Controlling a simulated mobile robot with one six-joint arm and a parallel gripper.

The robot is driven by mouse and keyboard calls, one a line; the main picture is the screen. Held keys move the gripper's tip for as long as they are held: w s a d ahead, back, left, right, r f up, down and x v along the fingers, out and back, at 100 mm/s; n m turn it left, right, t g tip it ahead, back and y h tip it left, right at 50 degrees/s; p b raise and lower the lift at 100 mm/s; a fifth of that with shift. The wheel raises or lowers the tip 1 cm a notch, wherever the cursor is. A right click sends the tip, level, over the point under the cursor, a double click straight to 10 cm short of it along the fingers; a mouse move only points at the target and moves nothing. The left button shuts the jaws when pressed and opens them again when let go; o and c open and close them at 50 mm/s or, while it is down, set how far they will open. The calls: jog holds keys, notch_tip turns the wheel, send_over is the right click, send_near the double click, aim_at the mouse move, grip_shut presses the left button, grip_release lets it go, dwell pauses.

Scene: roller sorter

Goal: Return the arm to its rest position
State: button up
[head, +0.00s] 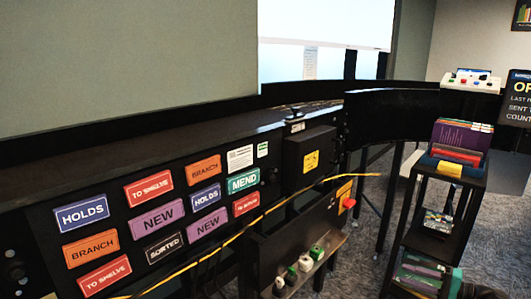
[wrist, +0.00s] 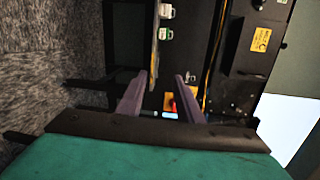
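My gripper (wrist: 161,76) shows in the wrist view as two grey-purple fingers with a clear gap between them. It is open, and I see nothing held between the fingertips. Beyond the fingers, the sorter's dark front shows sideways.
A long black sorter (head: 130,157) with coloured labels runs along the left. A yellow cable (head: 240,232) crosses its front near a red button (head: 349,203). Small white and green items (head: 306,263) stand on a low ledge. A black book cart (head: 450,182) stands right, with carpet between.

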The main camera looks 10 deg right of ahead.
jog(key=w+a+f+n+g+p, duration=0.1)
jog(key=a+f+g+p, duration=0.15)
jog(key=a+f, duration=0.45)
jog(key=w+a+f+g+p, duration=0.1)
jog(key=a+f+g, duration=0.2)
jog(key=a, duration=0.7)
jog(key=a+f+n+g+p, duration=0.1)
jog(key=a+f+g, duration=0.2)
jog(key=a+f, duration=0.45)
jog(key=s+a+f+n+g+h+p, duration=0.1)
jog(key=s+a+f+g+p, duration=0.2)
jog(key=a, duration=0.5)
jog(key=s+a+f+n+g+h+p, duration=0.1)
jog(key=s+a+f+g, duration=0.15)
jog(key=s+a, duration=0.35)
jog(key=s+a+f+n+g+h+p, duration=0.1)
jog(key=s+a+n+g+h+p, duration=0.1)
jog(key=s, duration=0.7)
jog(key=s+a+f+n+g+h+p, duration=0.2)
jog(key=s+a+n+h, duration=0.3)
jog(key=s, duration=0.4)
jog(key=shift+a+f+h+p, duration=0.3)
jog(key=shift+a+h+p, duration=0.2)
jog(key=shift+a+h, duration=0.2)
